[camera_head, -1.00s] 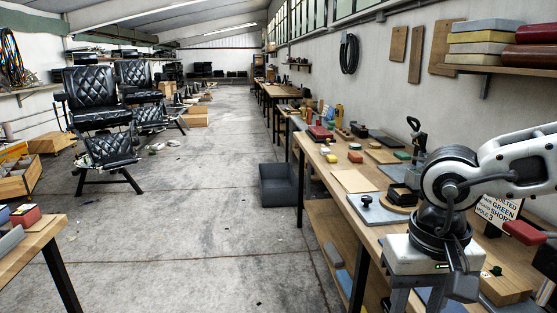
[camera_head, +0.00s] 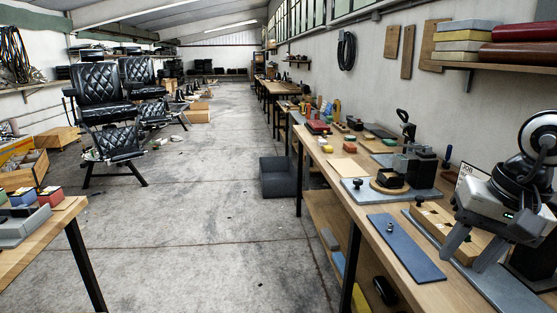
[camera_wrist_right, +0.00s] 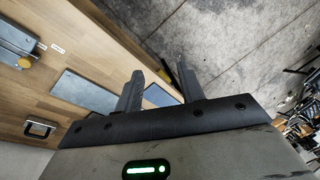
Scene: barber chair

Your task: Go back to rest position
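My right gripper (camera_head: 463,262) is at the right of the head view, above the near end of the workbench (camera_head: 345,215). Its two grey fingers point down and stand apart, with nothing held between them. In the right wrist view the gripper (camera_wrist_right: 158,75) also shows its fingers spread, with bench and floor beyond them. Below and left of it in the head view lies a flat blue plate (camera_head: 402,248) with a small knob. A wooden block (camera_head: 452,228) sits partly behind the fingers. My left gripper is out of view.
A second table (camera_head: 72,215) with small boxes stands at the left edge. Black barber chairs (camera_head: 103,92) stand at the back left. A dark grey box (camera_head: 279,178) is on the floor beside the bench. The middle of the floor is clear.

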